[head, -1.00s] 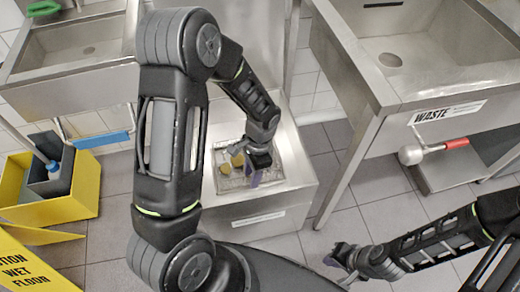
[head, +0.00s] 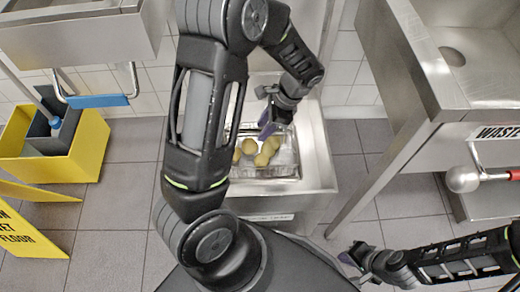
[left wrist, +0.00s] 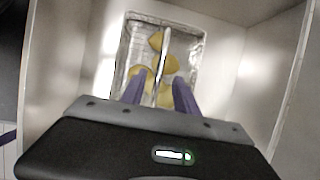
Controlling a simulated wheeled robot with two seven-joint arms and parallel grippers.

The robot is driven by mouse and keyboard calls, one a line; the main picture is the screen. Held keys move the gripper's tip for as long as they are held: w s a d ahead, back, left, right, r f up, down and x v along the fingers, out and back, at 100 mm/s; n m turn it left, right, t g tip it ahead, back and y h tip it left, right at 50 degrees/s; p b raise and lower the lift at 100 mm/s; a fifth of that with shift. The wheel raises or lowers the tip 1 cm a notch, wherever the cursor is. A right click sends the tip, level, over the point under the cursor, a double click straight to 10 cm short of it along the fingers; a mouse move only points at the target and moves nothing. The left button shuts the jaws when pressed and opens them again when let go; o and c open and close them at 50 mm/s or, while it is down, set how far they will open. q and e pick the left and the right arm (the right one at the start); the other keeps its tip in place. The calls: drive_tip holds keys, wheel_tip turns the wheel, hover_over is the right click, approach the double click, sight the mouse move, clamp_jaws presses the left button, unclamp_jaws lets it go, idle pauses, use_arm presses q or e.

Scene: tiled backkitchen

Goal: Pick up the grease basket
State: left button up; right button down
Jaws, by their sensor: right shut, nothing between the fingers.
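The grease basket (head: 286,171) is a shiny, see-through tray with several yellow lumps in it. It sits low inside a steel box in the middle of the head view; my left arm hides part of it. It also shows in the left wrist view (left wrist: 197,45), with a pale bar running lengthwise across its middle. My left gripper (head: 268,130) is over the basket, its purple fingers pointing down. In the left wrist view my left gripper (left wrist: 158,92) is open, with the bar showing between its fingers; contact cannot be told. My right gripper (head: 352,258) is shut and empty, above the floor.
The steel box (head: 318,172) has walls around the basket. A steel sink unit (head: 425,100) with a red-handled lever (head: 465,178) stands at right. A yellow bucket (head: 85,150) and a wet floor sign (head: 25,235) are at left. Grey tiled floor is clear between them.

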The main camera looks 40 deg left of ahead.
use_arm(q)
drive_tip(key=shift+x, duration=0.85)
drive_tip(key=b+x, duration=0.2)
drive_tip(key=x, duration=0.3)
drive_tip(key=shift+d+f, duration=0.1)
drive_tip(key=shift+f, duration=0.1)
drive_tip(key=shift+c, duration=0.6)
clamp_jaws()
idle(0.6)
